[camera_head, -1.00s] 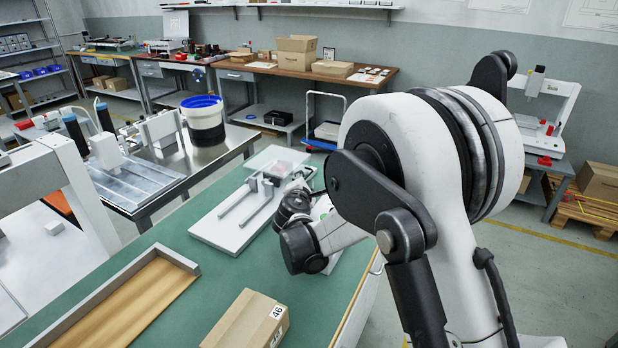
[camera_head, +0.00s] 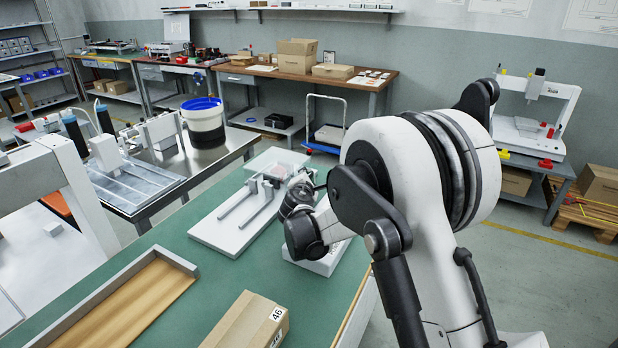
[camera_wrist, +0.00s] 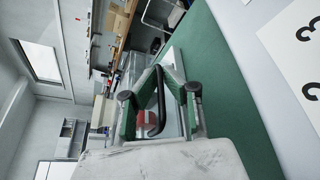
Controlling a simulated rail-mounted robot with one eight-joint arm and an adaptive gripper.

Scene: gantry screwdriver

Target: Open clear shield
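The clear shield (camera_head: 279,158) is a see-through panel at the far end of a white fixture plate (camera_head: 212,236) with two grey rails, on the green bench. In the wrist view, a black curved handle (camera_wrist: 160,98) stands between my gripper's fingers, with clear panelling and a red part (camera_wrist: 149,119) behind it. My gripper (camera_wrist: 160,92) is open, one finger on each side of the handle, with gaps visible. Whether the handle belongs to the shield is not clear. In the head view, my wrist mostly hides the fingertips beside the shield.
A cardboard box (camera_head: 246,322) and a grey-rimmed wooden tray (camera_head: 187,264) are at the bench front. A white block (camera_head: 325,258) lies under my wrist. A steel table with a blue-rimmed bucket (camera_head: 204,122) stands behind at left. Green bench surface is clear left of the fixture.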

